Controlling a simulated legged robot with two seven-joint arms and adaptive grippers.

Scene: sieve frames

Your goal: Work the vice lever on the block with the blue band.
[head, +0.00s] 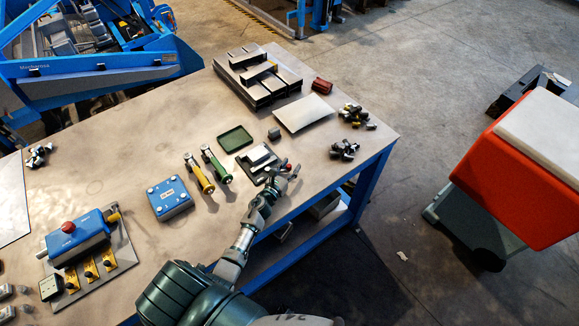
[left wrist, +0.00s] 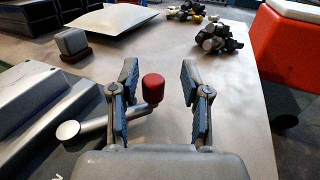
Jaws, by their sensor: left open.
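The vice (head: 258,160) is a grey block on a dark base near the table's front edge; its grey body (left wrist: 45,100) fills the left of the left wrist view. I cannot make out a blue band on it. Its lever (left wrist: 112,124) is a metal bar ending in a red knob (left wrist: 153,88), which also shows in the head view (head: 288,167). My left gripper (head: 284,174) is open, with the knob between its blue-padded fingers in the left wrist view, nearer the left finger. I cannot tell whether they touch. My right gripper is out of view.
Yellow (head: 200,175) and green (head: 216,164) handled tools and a blue box (head: 171,198) lie left of the vice. A green tray (head: 235,138), a small grey cube (head: 274,133) and a pale plate (head: 303,113) lie behind. Dark fittings (head: 344,150) lie to the right.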

